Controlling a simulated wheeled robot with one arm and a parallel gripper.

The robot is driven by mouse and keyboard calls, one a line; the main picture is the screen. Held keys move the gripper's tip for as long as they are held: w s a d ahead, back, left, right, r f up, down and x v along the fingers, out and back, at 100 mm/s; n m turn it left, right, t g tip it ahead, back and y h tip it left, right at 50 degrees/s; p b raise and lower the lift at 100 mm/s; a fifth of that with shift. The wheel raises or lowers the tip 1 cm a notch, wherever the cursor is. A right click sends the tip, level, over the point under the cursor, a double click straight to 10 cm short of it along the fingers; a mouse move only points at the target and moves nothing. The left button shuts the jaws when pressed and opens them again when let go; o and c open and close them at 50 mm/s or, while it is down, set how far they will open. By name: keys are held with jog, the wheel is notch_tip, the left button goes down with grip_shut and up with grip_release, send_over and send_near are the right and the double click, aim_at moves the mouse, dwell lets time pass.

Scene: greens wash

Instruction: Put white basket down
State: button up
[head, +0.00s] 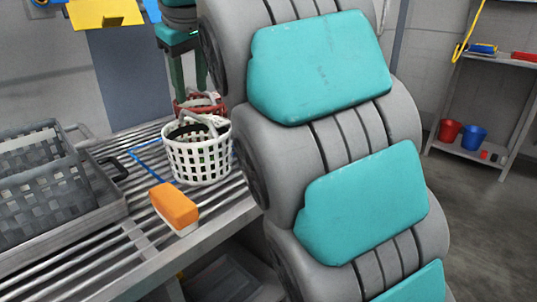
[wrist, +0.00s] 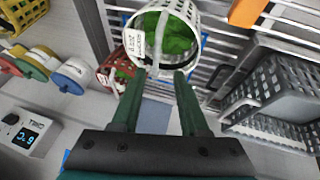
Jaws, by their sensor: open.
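The white basket (head: 197,158) stands upright on the slatted table (head: 133,236), beside and partly over a blue outline (head: 146,156). The wrist view shows the white basket (wrist: 136,22) from above with green leaves (wrist: 172,34) inside and a printed tag on its side. In the head view my gripper (head: 187,88) is behind and above the basket, partly hidden by my arm. I cannot tell whether a finger touches the handle.
A red basket (head: 198,101) stands just behind the white one. An orange-and-white brush (head: 175,206) lies in front. A grey crate (head: 40,178) in a tray fills the table's left.

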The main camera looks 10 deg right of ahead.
jog(key=s+d+f+m+g, duration=0.2)
jog(key=s+d+f, duration=0.35)
jog(key=f, duration=0.25)
jog(key=s+d+f+m+g, duration=0.1)
jog(key=s+d+f+m, duration=0.1)
jog(key=s+d+f, duration=0.5)
jog(key=s+d+f+m+g, duration=0.3)
jog(key=s+f+g, duration=0.1)
jog(key=s+f, duration=1.6)
jog(key=shift+f+h, duration=0.3)
jog(key=shift+f, duration=0.4)
